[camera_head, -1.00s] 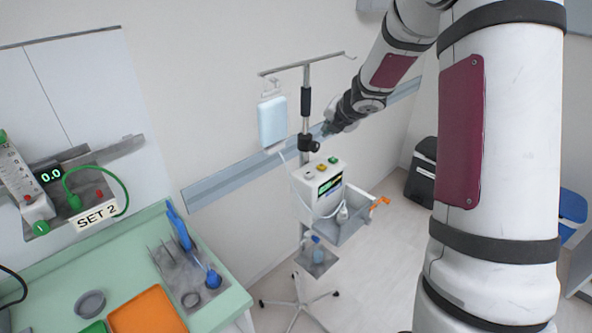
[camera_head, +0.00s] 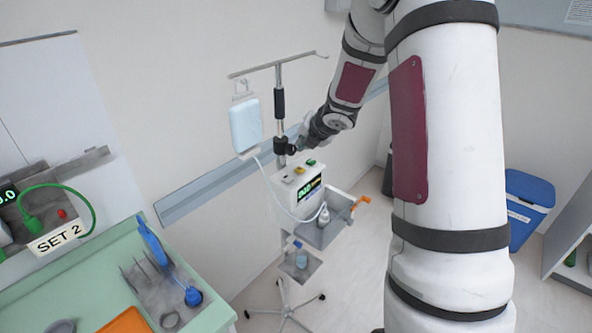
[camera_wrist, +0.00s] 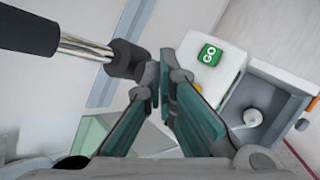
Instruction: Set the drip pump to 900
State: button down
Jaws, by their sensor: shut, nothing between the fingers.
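The drip pump (camera_head: 284,203) is a white box on the drip stand's pole. Its dark display (camera_head: 310,188) has green digits too small to read. On its top are a grey button (camera_head: 286,178), a yellow button (camera_head: 299,170) and a green button (camera_head: 311,162). In the wrist view the green button (camera_wrist: 210,54) reads GO, and the yellow button (camera_wrist: 198,88) is mostly hidden behind a finger. My gripper (camera_wrist: 164,72) is shut and empty, its tips beside the pole's clamp and left of the GO button. In the head view it (camera_head: 298,146) is above the pump, apart from the buttons.
The pole (camera_head: 279,102) and its black clamp knob stand close to my gripper. A light-blue drip bag (camera_head: 245,125) hangs at left, with a tube to the pump. A grey tray (camera_head: 335,228) is at the pump's right. A wall rail runs behind.

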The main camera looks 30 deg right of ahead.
aim_at(303, 168)
jog(key=shift+f+b, duration=2.15)
jog(key=shift+f, duration=0.2)
jog(key=shift+f, duration=0.15)
jog(key=shift+f+b, duration=0.3)
jog(key=shift+b, duration=0.05)
jog(key=shift+f+b, duration=0.45)
dwell(0.7)
jog(key=shift+s+r, duration=0.1)
jog(key=shift+r, duration=0.05)
jog(key=shift+r+p, duration=0.75)
jog(key=shift+p, duration=0.15)
jog(key=shift+r+p, duration=2.3)
jog(key=shift+p, duration=0.15)
jog(key=shift+r, duration=0.2)
